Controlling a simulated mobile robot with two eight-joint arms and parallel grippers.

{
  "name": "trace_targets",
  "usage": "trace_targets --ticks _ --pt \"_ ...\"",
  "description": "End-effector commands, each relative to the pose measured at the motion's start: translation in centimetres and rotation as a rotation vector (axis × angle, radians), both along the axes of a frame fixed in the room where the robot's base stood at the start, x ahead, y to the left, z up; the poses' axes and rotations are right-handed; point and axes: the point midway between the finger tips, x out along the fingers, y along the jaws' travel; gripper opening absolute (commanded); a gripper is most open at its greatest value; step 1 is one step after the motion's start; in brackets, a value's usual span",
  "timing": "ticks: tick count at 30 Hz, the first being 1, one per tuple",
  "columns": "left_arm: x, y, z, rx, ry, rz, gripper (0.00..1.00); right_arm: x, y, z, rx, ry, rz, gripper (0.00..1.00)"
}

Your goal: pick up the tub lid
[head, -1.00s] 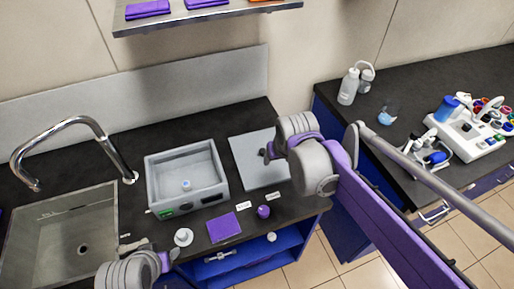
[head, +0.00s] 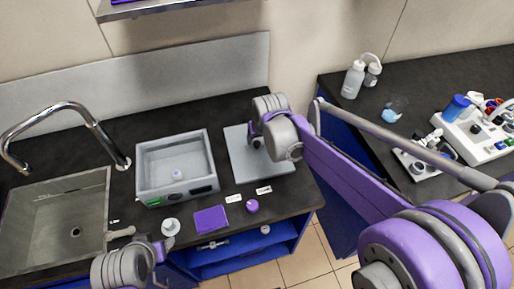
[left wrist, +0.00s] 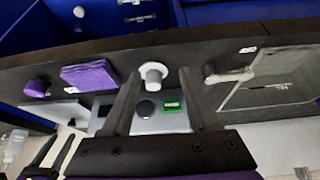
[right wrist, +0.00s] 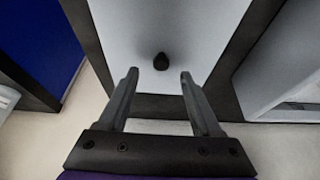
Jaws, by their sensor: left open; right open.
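The tub lid (head: 268,168) is a flat grey plate with a small black knob, lying on the dark counter right of the grey tub (head: 150,187). My right gripper (head: 256,138) is over the lid and partly covers it in the head view. In the right wrist view the lid (right wrist: 150,22) fills the middle, and its black knob (right wrist: 160,62) shows ahead of the open, empty right gripper (right wrist: 158,80). My left gripper (head: 168,243) is at the counter's front edge. In the left wrist view the left gripper (left wrist: 157,88) is open, with a white round-topped piece (left wrist: 153,74) beyond its fingertips.
A purple pad (head: 210,219) and a purple ball-like knob (head: 252,206) lie near the front edge. A sink (head: 55,225) with a tap is at left. A side counter at right holds bottles (head: 354,80) and a white rack (head: 480,135). A shelf hangs above.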

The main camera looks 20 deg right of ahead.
Motion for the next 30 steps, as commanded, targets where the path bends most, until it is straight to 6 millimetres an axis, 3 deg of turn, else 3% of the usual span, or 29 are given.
trace_targets --ticks 9,18,30 --pt "0.0 0.0 0.0 0.0 0.0 0.0 0.61 1.9 0.2 -3.9 0.0 0.0 0.0 0.66" --pt "0.0 0.0 0.0 0.0 0.0 0.0 0.61 2.1 0.2 -4.4 0.0 0.0 0.0 0.66" --pt "0.0 0.0 0.0 0.0 0.0 0.0 0.61 2.1 0.2 -4.3 0.0 0.0 0.0 0.0"
